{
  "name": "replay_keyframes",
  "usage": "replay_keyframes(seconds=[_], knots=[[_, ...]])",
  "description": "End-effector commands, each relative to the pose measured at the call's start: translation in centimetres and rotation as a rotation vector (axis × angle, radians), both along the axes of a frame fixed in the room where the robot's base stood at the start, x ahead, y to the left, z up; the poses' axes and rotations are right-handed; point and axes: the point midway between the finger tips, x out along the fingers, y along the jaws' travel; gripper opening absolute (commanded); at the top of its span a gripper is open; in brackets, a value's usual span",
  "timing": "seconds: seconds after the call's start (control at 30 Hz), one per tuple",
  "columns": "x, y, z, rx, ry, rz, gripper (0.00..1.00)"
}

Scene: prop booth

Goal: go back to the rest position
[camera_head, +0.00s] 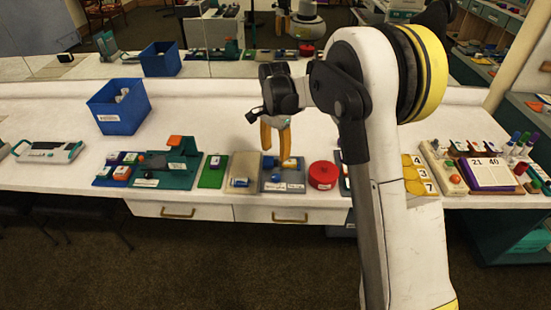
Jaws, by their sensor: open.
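My gripper (276,140) hangs from the end of my arm above the white counter (215,120), with its yellow fingers pointing down. The fingers are apart and I see nothing held between them. Below them is a grey tray (284,188) with small blue and yellow pieces on it. I cannot tell the exact height of the fingertips above the tray. My arm fills the right middle of the view and hides part of the counter.
A blue bin (118,118) stands at the back left. A red round container (322,175) is right of the tray. A green board (212,172) and teal fixture (170,175) are left. Number cards (488,172) are right. A mirror is behind.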

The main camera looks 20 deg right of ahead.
Motion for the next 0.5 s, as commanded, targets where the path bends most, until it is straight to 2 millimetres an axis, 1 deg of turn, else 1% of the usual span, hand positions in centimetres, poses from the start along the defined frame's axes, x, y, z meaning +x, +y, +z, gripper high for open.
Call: replay_keyframes(seconds=[0.43, 0.5], knots=[[-0.02, 0.0, 0.16, 0.0, 0.0, 0.001, 0.5], [-0.28, 0.0, 0.62, 0.001, -0.007, 0.01, 0.5]])
